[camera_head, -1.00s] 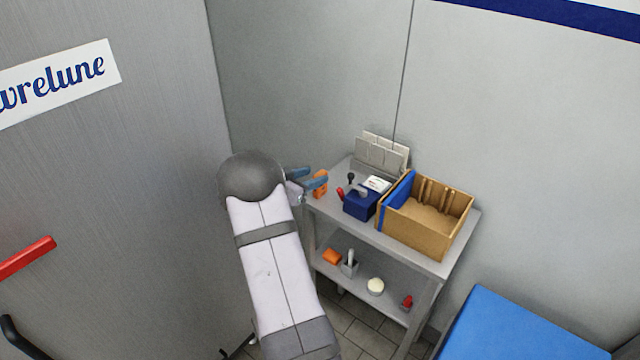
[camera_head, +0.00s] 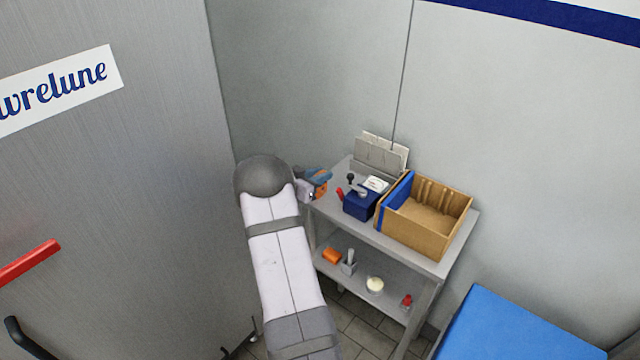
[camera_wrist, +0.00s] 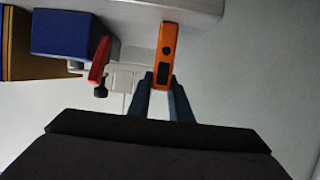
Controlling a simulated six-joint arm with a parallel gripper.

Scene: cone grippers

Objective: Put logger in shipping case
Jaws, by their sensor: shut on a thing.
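The orange logger (camera_wrist: 165,58) has a dark screen and a round dark button; in the head view (camera_head: 321,187) it is at the left end of the shelf top. My gripper (camera_wrist: 163,85) is shut on it, with a blue finger on each side. In the head view my gripper (camera_head: 316,180) is partly hidden by its own wrist. The shipping case (camera_head: 425,228) is a tan open box with a blue panel on its left side and slots along its back wall. It stands at the right of the shelf top, apart from my gripper.
A dark blue box (camera_head: 361,204) stands between the logger and the case, with a red-handled item (camera_head: 340,194) beside it. Grey upright holders (camera_head: 380,154) stand behind. The lower shelf (camera_head: 362,281) bears several small items. A blue surface (camera_head: 520,325) is at lower right.

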